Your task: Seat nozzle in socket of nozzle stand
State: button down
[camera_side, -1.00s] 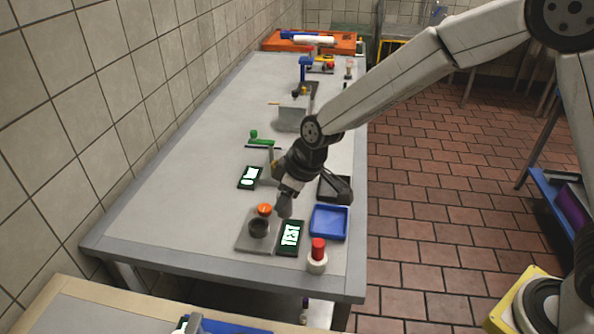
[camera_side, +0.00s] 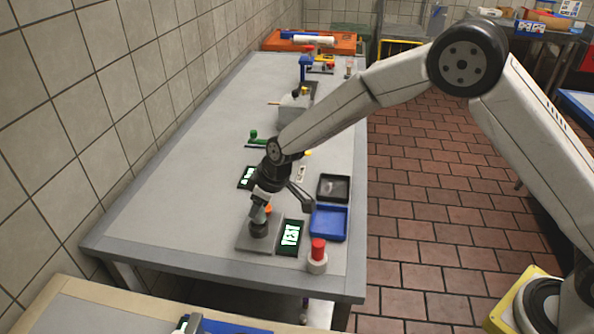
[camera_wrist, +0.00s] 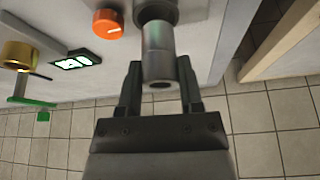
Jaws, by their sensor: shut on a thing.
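The nozzle (camera_wrist: 158,60) is a grey metal cylinder held between the two fingers of my gripper (camera_wrist: 160,82). The gripper is shut on it. In the side view, my gripper (camera_side: 262,203) is directly over the nozzle stand (camera_side: 246,244), a grey plate with a dark round socket (camera_side: 258,231). The nozzle looks near upright and its lower end meets the socket. In the wrist view, its far end meets the dark socket ring (camera_wrist: 155,10). How deep it sits is hidden. An orange knob (camera_wrist: 107,24) is beside the socket.
A black tray (camera_side: 333,188) lies behind the blue one. A white bottle with a red cap (camera_side: 317,256) stands near the front edge. The table's left side is clear.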

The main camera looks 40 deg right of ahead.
jog(key=shift+w+a+f, duration=0.1)
jog(key=shift+w+f, duration=0.15)
jog(key=shift+f, duration=1.55)
jog(key=shift+f, duration=0.15)
jog(key=shift+c, duration=1.2)
grip_release()
jog(key=v, duration=1.2)
